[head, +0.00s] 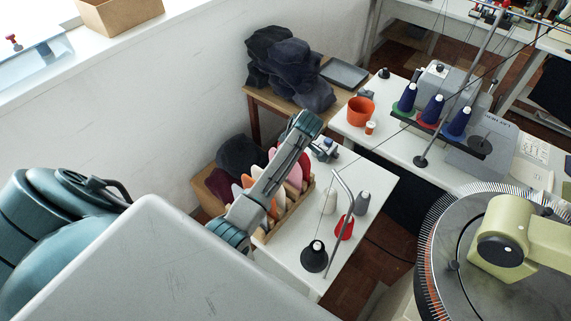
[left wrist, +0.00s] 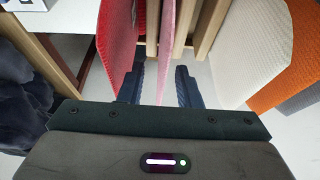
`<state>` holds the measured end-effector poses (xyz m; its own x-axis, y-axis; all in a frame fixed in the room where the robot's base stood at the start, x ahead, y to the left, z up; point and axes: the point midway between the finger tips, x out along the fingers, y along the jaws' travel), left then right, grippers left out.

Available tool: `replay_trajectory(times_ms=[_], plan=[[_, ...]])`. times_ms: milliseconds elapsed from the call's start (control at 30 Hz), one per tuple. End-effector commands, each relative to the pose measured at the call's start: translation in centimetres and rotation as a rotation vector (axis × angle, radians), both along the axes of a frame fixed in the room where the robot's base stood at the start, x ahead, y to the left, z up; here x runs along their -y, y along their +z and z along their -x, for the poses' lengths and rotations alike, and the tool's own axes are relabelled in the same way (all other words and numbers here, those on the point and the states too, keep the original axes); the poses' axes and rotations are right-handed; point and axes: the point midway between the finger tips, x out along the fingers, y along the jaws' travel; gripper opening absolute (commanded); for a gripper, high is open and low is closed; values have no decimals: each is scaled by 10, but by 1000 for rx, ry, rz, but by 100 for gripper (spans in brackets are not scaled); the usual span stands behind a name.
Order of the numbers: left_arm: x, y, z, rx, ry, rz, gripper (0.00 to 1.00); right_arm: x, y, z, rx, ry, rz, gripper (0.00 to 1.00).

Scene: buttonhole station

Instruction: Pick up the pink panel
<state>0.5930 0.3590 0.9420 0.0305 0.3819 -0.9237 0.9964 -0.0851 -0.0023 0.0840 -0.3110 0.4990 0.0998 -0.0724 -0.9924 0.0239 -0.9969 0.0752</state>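The pink panel (left wrist: 168,34) stands nearly edge-on in the left wrist view, and its lower part reaches down between the fingers of my left gripper (left wrist: 160,86). The fingers are apart, one on each side of it, and I see a gap on the right side. In the head view the pink panel (head: 296,177) shows in the rack beside my left arm, which partly covers the rack. A red panel (left wrist: 115,38) stands close on the left, its lower end near the left finger. My right gripper is not in view.
Wooden dividers (left wrist: 205,28), a cream panel (left wrist: 245,50) and an orange panel (left wrist: 280,60) stand to the right.

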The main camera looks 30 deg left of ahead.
Motion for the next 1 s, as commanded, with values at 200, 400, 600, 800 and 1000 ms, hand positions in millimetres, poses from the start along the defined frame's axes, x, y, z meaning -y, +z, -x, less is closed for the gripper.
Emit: replay_trajectory(times_ms=[200,400,600,800,1000], plan=[[-6,-15,0,-1,-1,0,31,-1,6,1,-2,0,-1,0],[-6,-15,0,0,-1,0,31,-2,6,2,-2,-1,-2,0],[-6,-16,0,0,-1,0,31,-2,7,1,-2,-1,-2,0],[-6,-18,0,0,-1,0,31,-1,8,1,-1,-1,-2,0],[-6,-20,0,0,0,0,31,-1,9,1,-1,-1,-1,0]])
